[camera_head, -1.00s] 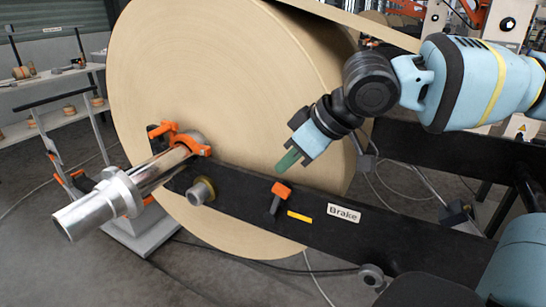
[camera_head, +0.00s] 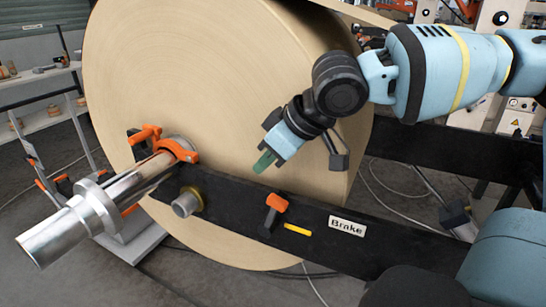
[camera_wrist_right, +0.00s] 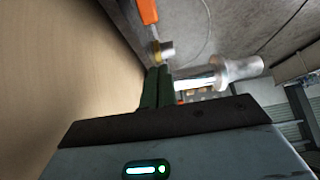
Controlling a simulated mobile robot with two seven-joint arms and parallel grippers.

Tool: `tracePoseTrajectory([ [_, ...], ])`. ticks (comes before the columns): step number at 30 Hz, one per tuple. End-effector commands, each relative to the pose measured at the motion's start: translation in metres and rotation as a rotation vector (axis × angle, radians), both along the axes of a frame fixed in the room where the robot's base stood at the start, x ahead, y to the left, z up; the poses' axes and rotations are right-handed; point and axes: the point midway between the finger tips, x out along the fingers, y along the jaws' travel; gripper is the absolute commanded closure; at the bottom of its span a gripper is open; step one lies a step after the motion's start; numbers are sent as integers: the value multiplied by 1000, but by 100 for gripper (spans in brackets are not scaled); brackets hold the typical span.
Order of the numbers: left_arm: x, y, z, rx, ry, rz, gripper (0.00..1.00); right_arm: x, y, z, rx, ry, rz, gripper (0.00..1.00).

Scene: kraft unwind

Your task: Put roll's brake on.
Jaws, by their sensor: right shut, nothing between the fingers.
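The big brown paper roll (camera_head: 200,90) fills the left and middle of the head view, with a silver shaft (camera_head: 75,225) out of its core. The brake lever (camera_head: 276,203), an orange knob on a short black stem, sits on the black arm beam (camera_head: 395,253) before the roll. A yellow mark (camera_head: 297,229) and a "Brake" label (camera_head: 346,225) are to its right. My right gripper (camera_head: 264,163) is shut and empty, apart from and above the lever, near the roll's face. In the wrist view its green fingers (camera_wrist_right: 157,87) are together; an orange part (camera_wrist_right: 148,10) shows beyond. My left gripper is out of view.
An orange clamp (camera_head: 180,149) holds the shaft. A metal stub (camera_head: 185,203) sticks out of the beam left of the lever. Shelves (camera_head: 35,78) stand at the far left. Cables lie on the floor.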

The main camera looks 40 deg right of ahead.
Motion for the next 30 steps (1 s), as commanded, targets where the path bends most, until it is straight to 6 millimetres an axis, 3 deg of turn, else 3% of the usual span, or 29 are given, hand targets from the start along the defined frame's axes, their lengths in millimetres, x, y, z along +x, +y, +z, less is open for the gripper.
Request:
tracePoseTrajectory([
  [1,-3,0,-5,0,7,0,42,5,2,-13,-2,8,0,100],
  [10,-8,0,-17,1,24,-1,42,31,13,-49,-1,5,0,100],
  [19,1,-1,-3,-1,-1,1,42,-1,0,-50,3,-3,-1,100],
  [30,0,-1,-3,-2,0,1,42,-7,-2,-54,1,-1,1,100],
])
